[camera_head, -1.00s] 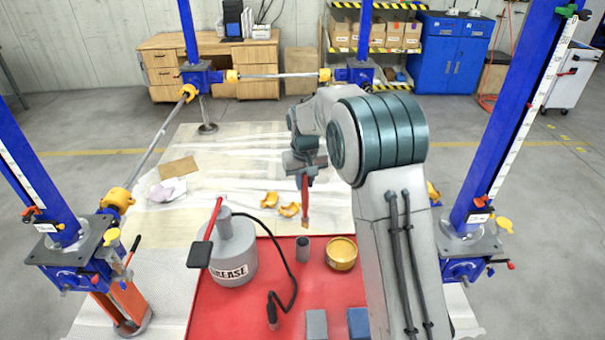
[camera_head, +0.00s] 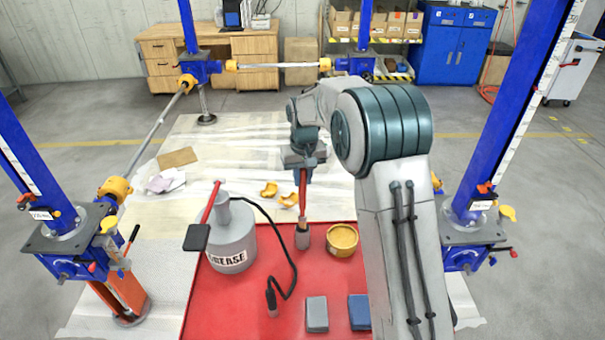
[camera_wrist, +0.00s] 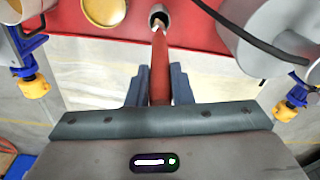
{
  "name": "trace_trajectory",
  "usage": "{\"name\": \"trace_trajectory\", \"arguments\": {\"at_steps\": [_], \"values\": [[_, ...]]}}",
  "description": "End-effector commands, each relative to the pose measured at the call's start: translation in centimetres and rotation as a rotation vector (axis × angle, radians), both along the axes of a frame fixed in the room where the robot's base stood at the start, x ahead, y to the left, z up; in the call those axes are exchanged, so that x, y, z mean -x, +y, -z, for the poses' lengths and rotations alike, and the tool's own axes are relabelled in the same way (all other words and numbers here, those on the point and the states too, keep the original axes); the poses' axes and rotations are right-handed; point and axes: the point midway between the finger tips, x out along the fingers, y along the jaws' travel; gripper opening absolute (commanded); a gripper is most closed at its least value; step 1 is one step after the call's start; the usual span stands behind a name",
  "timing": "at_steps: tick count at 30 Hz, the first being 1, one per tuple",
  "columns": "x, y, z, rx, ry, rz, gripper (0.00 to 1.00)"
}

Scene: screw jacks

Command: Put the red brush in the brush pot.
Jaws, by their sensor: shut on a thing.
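My gripper (camera_wrist: 158,88) is shut on the red brush (camera_wrist: 160,64), which points bristles down. In the head view the red brush (camera_head: 303,187) hangs upright below my gripper (camera_head: 303,166). The brush pot (camera_head: 302,238) is a small grey cylinder on the red table top. The brush's lower tip is at the pot's mouth. In the wrist view the tip overlaps the opening of the pot (camera_wrist: 158,14). I cannot tell how deep the tip sits in it.
On the red table top (camera_head: 240,307) stand a grey grease can (camera_head: 231,240) with a black hose, a yellow tin (camera_head: 342,240), a grey block (camera_head: 317,314) and a blue block (camera_head: 359,312). The tin is close to the pot's right side. Blue screw jacks (camera_head: 466,225) stand around.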

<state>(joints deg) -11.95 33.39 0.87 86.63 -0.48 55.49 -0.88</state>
Motion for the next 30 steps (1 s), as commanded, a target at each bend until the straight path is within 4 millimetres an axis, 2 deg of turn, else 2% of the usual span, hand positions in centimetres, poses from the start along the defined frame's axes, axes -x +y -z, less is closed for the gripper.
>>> {"name": "trace_trajectory", "arguments": {"at_steps": [1,6,15,30], "values": [[0.0,0.0,0.9,0.0,0.001,0.0,0.0],[0.0,0.0,2.7,0.0,0.002,0.0,0.0],[0.0,0.0,5.0,0.0,0.001,0.0,0.0],[0.0,0.0,5.5,0.0,0.001,0.0,0.0]]}}
